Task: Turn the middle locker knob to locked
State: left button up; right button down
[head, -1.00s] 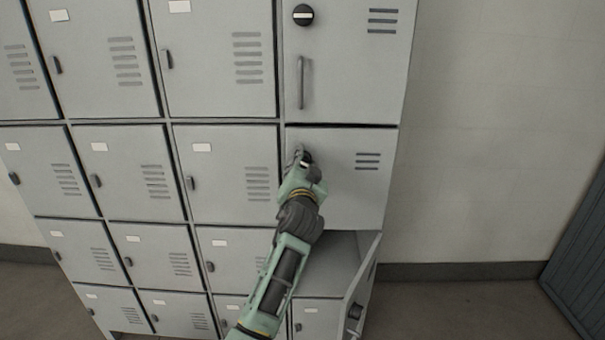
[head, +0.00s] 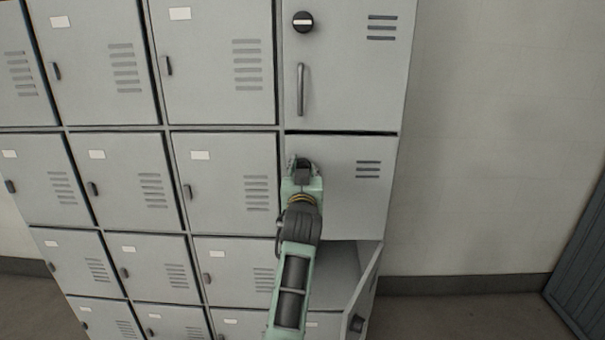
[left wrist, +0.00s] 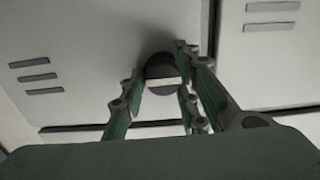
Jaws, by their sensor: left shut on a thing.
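The middle locker door (head: 345,205) in the right column is closed. Its round dark knob (left wrist: 160,72) with a white bar sits between the fingers of my left gripper in the left wrist view. The bar looks about level in that view. My left gripper (head: 302,166) is shut on the knob, and in the head view it hides most of it. The upper locker door (head: 350,75) is closed, and its knob (head: 303,21) shows a level white bar. My right gripper is in neither view.
Below the middle locker, a lower door (head: 362,300) stands open and swings out to the right of my arm. Closed grey lockers (head: 222,85) fill the left side. A bare wall (head: 490,150) is at the right.

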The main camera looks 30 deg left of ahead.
aim_at(307, 136)
pick_arm(q)
jog(key=shift+w+d, duration=0.15)
jog(key=shift+d, duration=0.1)
jog(key=o, duration=0.8)
jog(key=shift+o, duration=1)
jog(key=shift+w+d, duration=0.15)
jog(key=shift+a, duration=0.2)
notch_tip(307, 136, up, 10)
jog(key=shift+f, duration=0.1)
